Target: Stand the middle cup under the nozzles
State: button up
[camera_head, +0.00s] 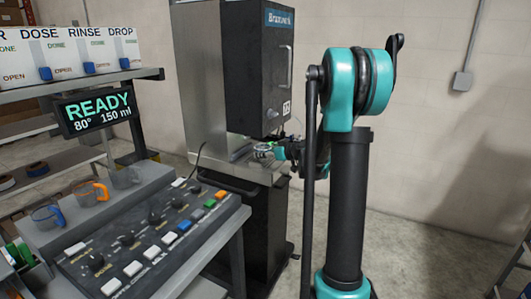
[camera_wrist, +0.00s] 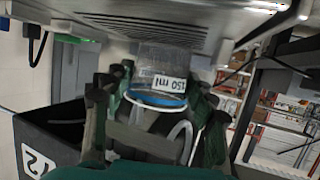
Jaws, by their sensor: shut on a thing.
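My gripper (camera_wrist: 160,125) is shut on a clear cup (camera_wrist: 163,68) with a 150 ml label, a blue band and a pale handle. The wrist view is upside down, so the cup's base points up in the picture, beside the grated drip tray (camera_wrist: 130,25). I cannot tell whether it touches the tray. In the head view, my gripper (camera_head: 281,151) and the cup (camera_head: 263,152) are at the tray (camera_head: 230,170), below the black dispenser head (camera_head: 258,65). The nozzles are not clearly visible.
A blue-handled cup (camera_head: 47,216), an orange-handled cup (camera_head: 90,191) and a clear cup (camera_head: 125,177) stand on the grey ledge behind the control panel (camera_head: 150,240). A display (camera_head: 97,110) reads READY, 80°, 150 ml.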

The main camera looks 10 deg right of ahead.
jog(key=shift+f, duration=0.55)
jog(key=o, duration=1.1)
